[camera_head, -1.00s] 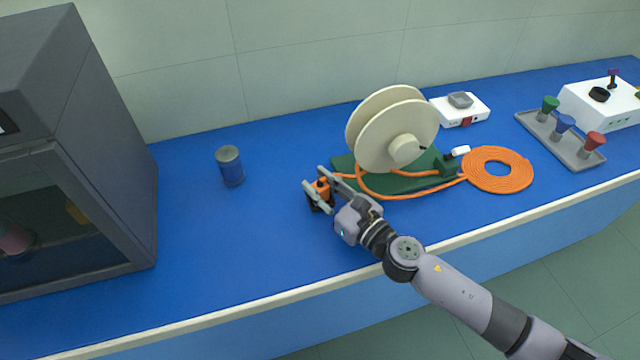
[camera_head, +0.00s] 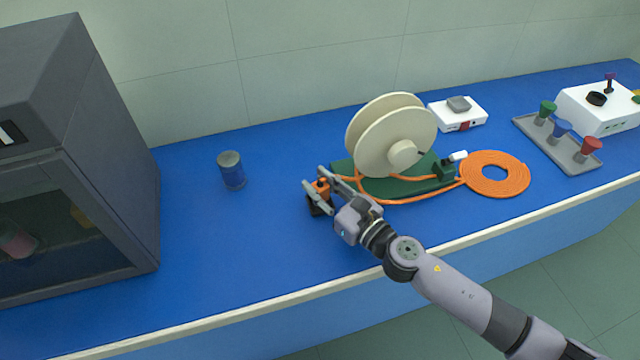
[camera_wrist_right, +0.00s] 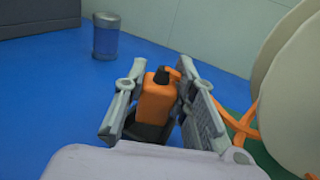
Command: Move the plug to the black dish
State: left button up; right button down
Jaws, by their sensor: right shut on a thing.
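The plug (camera_head: 322,188) is an orange block with a dark tip. My right gripper (camera_head: 318,190) is shut on it, left of the cable reel. In the right wrist view the plug (camera_wrist_right: 156,103) stands upright between the two grey fingers (camera_wrist_right: 158,108). A low black piece, seemingly the black dish (camera_head: 318,208), shows directly under the plug. It also shows in the wrist view (camera_wrist_right: 143,133), partly hidden by the fingers. I cannot tell whether the plug touches it. My left gripper is out of view.
A cream cable reel (camera_head: 388,140) on a green base (camera_head: 410,183) stands close right of the gripper. An orange cable coil (camera_head: 495,190) lies farther right. A blue can (camera_head: 232,172) and a grey cabinet (camera_head: 105,150) stand left.

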aim_at(325, 196)
jog(key=shift+f+b, duration=0.7)
jog(key=shift+f, duration=0.1)
dwell(0.5)
jog(key=c, duration=1.6)
grip_release()
jog(key=shift+d, duration=0.1)
jog(key=shift+b+v, duration=0.5)
jog(key=shift+v, duration=2.2)
jog(key=shift+b+v, duration=0.8)
jog(key=shift+v, duration=1.2)
jog(key=shift+b+v, duration=0.3)
jog(key=shift+v, duration=0.45)
